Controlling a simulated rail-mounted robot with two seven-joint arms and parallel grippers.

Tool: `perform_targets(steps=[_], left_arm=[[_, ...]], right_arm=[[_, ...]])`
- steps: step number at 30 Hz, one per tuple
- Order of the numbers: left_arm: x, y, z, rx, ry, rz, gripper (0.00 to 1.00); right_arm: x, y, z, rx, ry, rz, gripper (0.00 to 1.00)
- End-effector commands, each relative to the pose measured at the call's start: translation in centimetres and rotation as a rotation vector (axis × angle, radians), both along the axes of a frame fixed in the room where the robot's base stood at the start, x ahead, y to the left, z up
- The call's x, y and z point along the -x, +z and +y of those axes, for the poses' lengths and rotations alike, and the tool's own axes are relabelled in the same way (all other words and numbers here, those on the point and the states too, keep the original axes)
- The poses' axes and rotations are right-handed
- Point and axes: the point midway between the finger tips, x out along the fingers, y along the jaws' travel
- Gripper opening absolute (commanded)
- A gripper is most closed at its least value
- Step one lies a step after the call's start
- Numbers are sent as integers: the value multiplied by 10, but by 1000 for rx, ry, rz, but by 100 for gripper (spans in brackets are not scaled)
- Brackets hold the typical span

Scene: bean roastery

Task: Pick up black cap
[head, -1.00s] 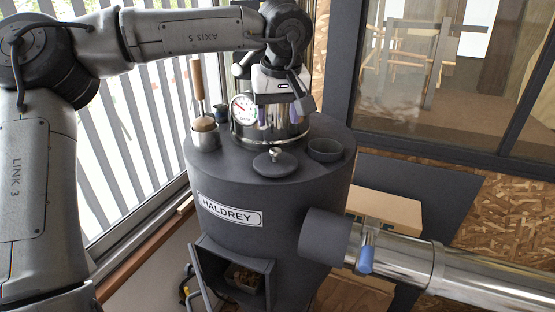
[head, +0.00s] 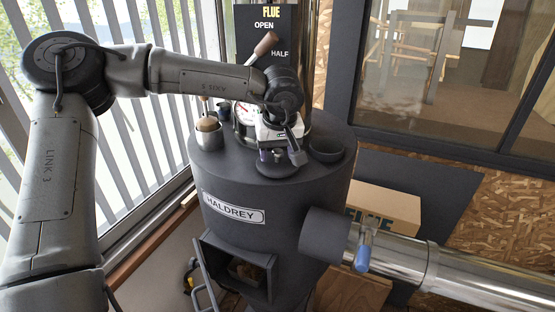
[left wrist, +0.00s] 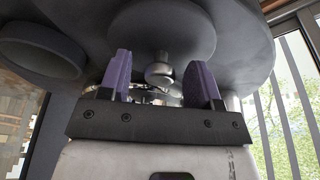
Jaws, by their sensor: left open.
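The black cap (head: 277,170) is a dark round lid with a small knob, on the top of the dark roaster drum. My left gripper (head: 277,155) is just above it and hides part of it in the head view. In the left wrist view the cap (left wrist: 165,28) shows as a dark disc. Its pale metallic knob (left wrist: 160,74) lies between the two purple fingers of the left gripper (left wrist: 158,66), with a gap on each side. The left gripper is open and holds nothing. My right gripper is not in view.
A dark open cup (head: 326,148) stands close right of the cap. A dial gauge (head: 243,110) and a flue panel (head: 262,45) are behind. A metal pipe (head: 400,257) runs right.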

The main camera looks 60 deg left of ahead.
Motion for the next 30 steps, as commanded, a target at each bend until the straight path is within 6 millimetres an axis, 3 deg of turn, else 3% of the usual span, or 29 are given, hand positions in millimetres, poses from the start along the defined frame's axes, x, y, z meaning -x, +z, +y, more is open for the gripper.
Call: perform_targets(steps=[8, 24, 30], left_arm=[[0, -2, 0, 0, 1, 0, 57], [0, -1, 1, 0, 1, 0, 5], [0, -1, 0, 0, 1, -1, 4]], right_arm=[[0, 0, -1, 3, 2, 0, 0], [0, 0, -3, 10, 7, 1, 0], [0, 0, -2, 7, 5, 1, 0]])
